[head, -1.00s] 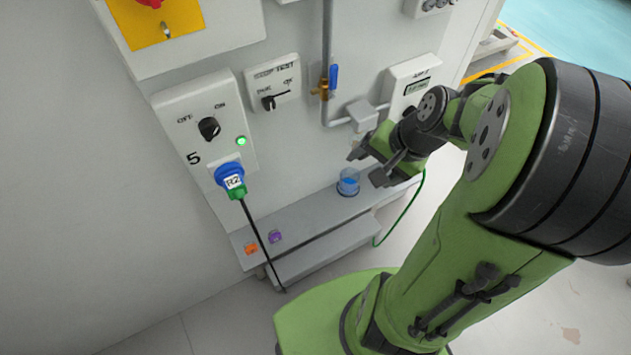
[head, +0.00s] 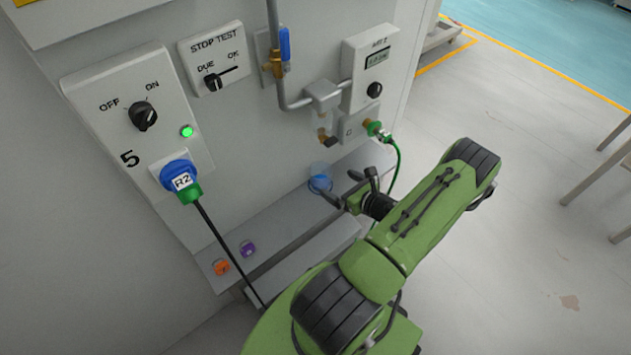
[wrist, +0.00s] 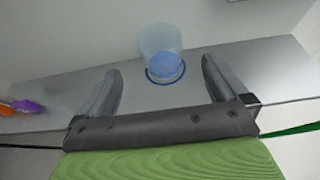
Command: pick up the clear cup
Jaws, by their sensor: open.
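The clear cup (head: 320,177), see-through with a blue tint inside, stands upright on the grey ledge (head: 270,222) against the machine wall. It also shows in the wrist view (wrist: 161,50), beyond the fingertips and roughly centred between them. My gripper (head: 341,186) is open and empty, just to the right of the cup in the head view. In the wrist view my two fingers (wrist: 160,80) are spread wide on either side, and the cup is apart from both. The cup's base ring shows in the wrist view, and nothing covers it there.
A green hose (head: 397,160) hangs right of the cup. A valve and pipe (head: 283,60) are on the wall above.

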